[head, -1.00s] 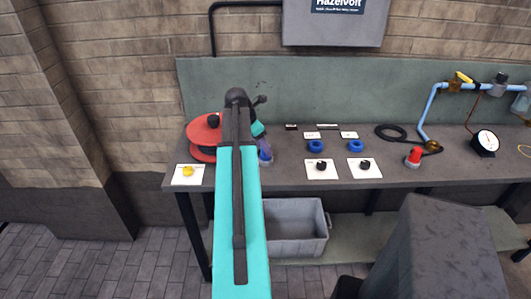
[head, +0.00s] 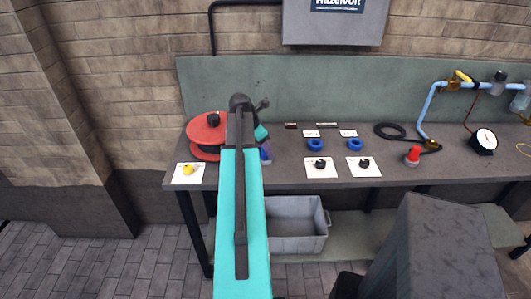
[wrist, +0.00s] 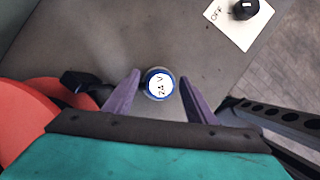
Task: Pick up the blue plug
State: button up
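The blue plug (wrist: 151,75) shows in the wrist view as a small round thing with a white top marked "24 V". It stands on the grey bench (wrist: 75,42). My gripper (wrist: 160,79) is open, with one purple finger to the left of the plug and one to the right. Gaps show between the plug and both fingertips; I cannot tell the height difference.
A red reel (head: 207,132) stands close to the left of my gripper. A yellow knob (head: 188,169) on a white card is at the front left. Blue rings (head: 316,145) and black knobs (head: 320,164) on white cards lie to the right. A grey bin (head: 296,238) is below.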

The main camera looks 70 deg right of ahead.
jog(key=c, duration=1)
jog(key=shift+r, duration=0.15)
jog(key=shift+r+b, duration=0.85)
jog(key=shift+r, duration=0.75)
jog(key=shift+s+a+r+b, duration=0.2)
jog(key=shift+s+a+b, duration=1)
jog(key=shift+a, duration=1.15)
jog(key=shift+s+a+r+b, duration=0.25)
jog(key=shift+s+a+b, duration=1)
jog(key=shift+a, duration=1.1)
jog(key=shift+s+a+r+b, duration=0.2)
jog(key=shift+s+a+b, duration=0.7)
jog(key=shift+a+b, duration=1.05)
jog(key=shift+a, duration=0.55)
jog(key=shift+r+p, duration=0.2)
jog(key=shift+p, duration=0.25)
